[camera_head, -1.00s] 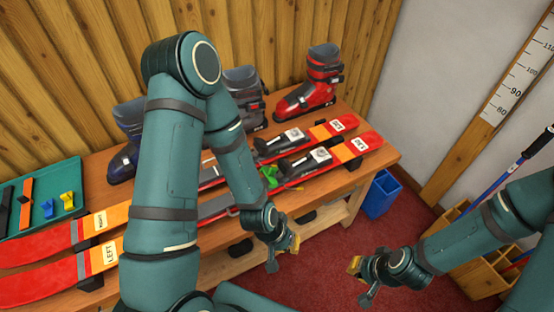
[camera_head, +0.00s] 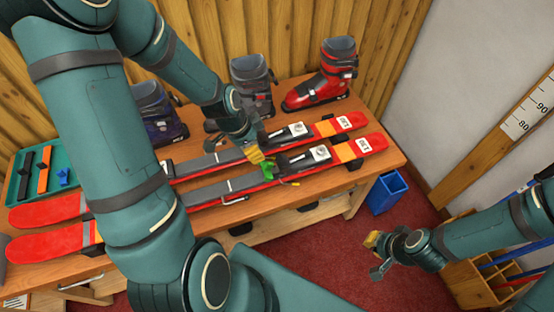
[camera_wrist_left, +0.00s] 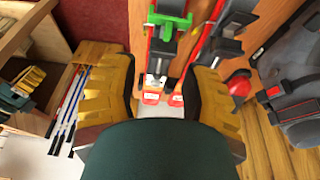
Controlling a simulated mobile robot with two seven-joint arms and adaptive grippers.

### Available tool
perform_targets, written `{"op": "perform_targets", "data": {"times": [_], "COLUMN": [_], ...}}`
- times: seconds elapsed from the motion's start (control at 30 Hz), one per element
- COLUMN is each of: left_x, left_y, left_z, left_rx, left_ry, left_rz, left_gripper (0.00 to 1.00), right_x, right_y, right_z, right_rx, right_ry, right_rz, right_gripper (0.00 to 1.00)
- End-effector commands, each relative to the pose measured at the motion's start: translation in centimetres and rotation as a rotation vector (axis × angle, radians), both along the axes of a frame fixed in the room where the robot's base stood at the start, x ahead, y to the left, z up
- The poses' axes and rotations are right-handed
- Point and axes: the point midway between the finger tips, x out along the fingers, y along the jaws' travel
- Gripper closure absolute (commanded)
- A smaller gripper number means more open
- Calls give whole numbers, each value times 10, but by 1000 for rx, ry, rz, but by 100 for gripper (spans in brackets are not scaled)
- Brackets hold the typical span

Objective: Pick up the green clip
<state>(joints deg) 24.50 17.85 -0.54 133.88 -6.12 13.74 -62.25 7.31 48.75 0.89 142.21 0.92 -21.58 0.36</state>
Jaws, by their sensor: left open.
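The green clip (camera_head: 267,168) sits on the binding part of the nearer red ski (camera_head: 220,189) on the bench. It also shows at the top of the left wrist view (camera_wrist_left: 172,21). My left gripper (camera_head: 255,150) is above the skis, close to the clip, and part of it covers the view there. In the left wrist view its yellow-padded fingers (camera_wrist_left: 158,90) are wide apart with nothing between them, and the clip is beyond them. My right gripper (camera_head: 374,256) is open and empty, off the bench's right front side.
The farther ski (camera_head: 350,121) lies alongside. A red boot (camera_head: 322,85), a grey boot (camera_head: 252,88) and a dark blue boot (camera_head: 158,115) stand behind. A green tray (camera_head: 66,190) is at left. A blue bin (camera_head: 387,192) stands on the floor at right.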

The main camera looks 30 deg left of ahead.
Motion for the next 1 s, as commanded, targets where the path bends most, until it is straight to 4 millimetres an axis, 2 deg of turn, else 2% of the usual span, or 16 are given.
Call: {"op": "perform_targets", "data": {"times": [0.03, 0.13, 0.5, 0.83, 1.0], "left_x": [0, 0, 14, 21, 32], "left_y": [5, 7, -7, -10, -13], "left_z": [5, 0, -61, -82, -104], "left_rx": [10, 15, 14, 14, 14], "left_ry": [-6, -6, -5, -6, -5], "left_rz": [-15, -34, -36, -33, -34], "left_gripper": [54, 54, 54, 54, 54], "right_x": [0, 0, -3, -4, -4], "right_y": [0, 0, 1, 1, 1], "right_z": [2, 0, -9, -11, -13], "right_rx": [0, 0, 2, 2, 2], "right_ry": [-1, -1, 7, 9, 11], "right_rz": [0, 0, 5, 7, 8], "right_gripper": [100, 100, 100, 100, 100]}}
